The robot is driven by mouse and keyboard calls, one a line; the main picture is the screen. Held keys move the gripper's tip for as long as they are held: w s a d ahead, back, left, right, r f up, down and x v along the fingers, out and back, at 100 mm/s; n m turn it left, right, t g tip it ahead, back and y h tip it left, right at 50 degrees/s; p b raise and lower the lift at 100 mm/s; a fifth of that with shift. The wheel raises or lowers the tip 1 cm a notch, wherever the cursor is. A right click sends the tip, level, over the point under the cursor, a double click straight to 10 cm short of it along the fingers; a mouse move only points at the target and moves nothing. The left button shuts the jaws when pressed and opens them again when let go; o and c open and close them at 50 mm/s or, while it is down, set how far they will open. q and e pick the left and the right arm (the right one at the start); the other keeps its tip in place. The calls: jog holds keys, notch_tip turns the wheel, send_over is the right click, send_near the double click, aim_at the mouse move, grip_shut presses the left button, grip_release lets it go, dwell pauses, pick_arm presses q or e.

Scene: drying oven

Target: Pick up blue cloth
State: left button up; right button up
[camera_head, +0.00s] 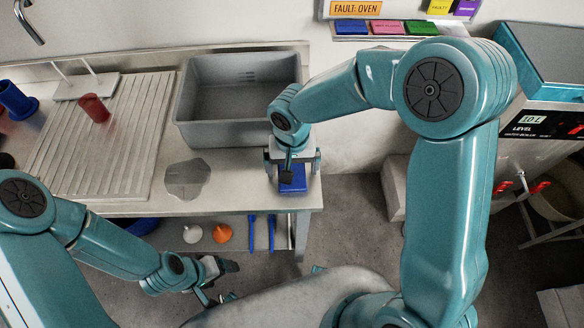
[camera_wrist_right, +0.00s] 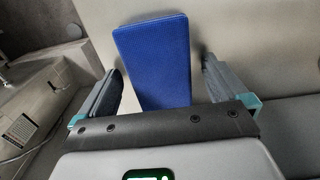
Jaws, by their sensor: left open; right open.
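The blue cloth (camera_head: 293,183) is a flat folded rectangle on the right front corner of the metal counter (camera_head: 230,165). My right gripper (camera_head: 292,168) is over the cloth, pointing down, and hides part of it. In the right wrist view, the cloth (camera_wrist_right: 152,60) lies between the two spread fingers of the right gripper (camera_wrist_right: 160,85), with a gap on each side. The right gripper is open and empty. My left gripper (camera_head: 224,281) is open and empty, low in front of the counter and away from the cloth.
A grey basin (camera_head: 190,110) stands behind the cloth. A ribbed drainboard (camera_head: 95,150) with a red cup (camera_head: 94,107) and a blue cup (camera_head: 14,100) are to the left. Below are blue-handled tools (camera_head: 252,232) and an orange item (camera_head: 222,233). A boxy machine (camera_head: 545,125) stands right.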

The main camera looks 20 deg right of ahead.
aim_at(292, 167)
jog(key=c, duration=1)
jog(key=shift+c, duration=0.2)
notch_tip(292, 167, up, 20)
jog(key=shift+r+p, duration=0.1)
jog(key=shift+p, duration=0.5)
jog(key=shift+c, duration=1.1)
